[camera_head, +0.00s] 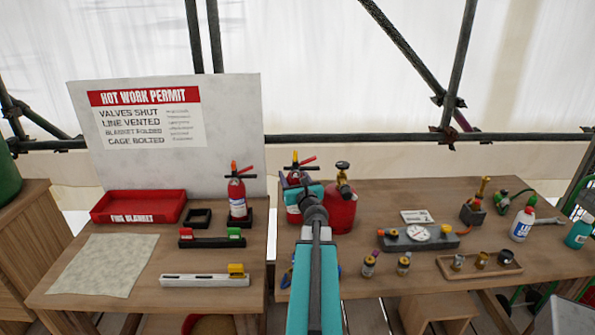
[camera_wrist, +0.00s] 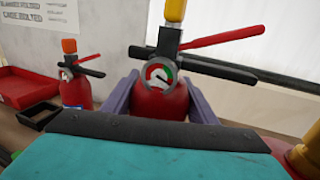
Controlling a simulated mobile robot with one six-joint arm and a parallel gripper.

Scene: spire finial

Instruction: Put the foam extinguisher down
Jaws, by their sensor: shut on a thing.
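The foam extinguisher (camera_wrist: 162,103), red with a round gauge, black lever and red handle, is between the purple-grey fingers of my gripper (camera_wrist: 160,100), which is shut on it. It looks upright. In the head view its top (camera_head: 296,174) shows above my arm, which hides its lower body, so I cannot tell whether its base touches anything. A second red extinguisher (camera_head: 237,196) with a white label stands in a black base on the left table; it also shows in the wrist view (camera_wrist: 75,91). An empty black square holder (camera_head: 197,218) lies left of it.
A red fire blanket tray (camera_head: 139,206), a grey cloth (camera_head: 103,265) and a black rack (camera_head: 212,240) are on the left table. A red cylinder (camera_head: 341,209) stands close right of the held extinguisher. The right table (camera_head: 375,200) holds a gauge block (camera_head: 417,237) and bottles.

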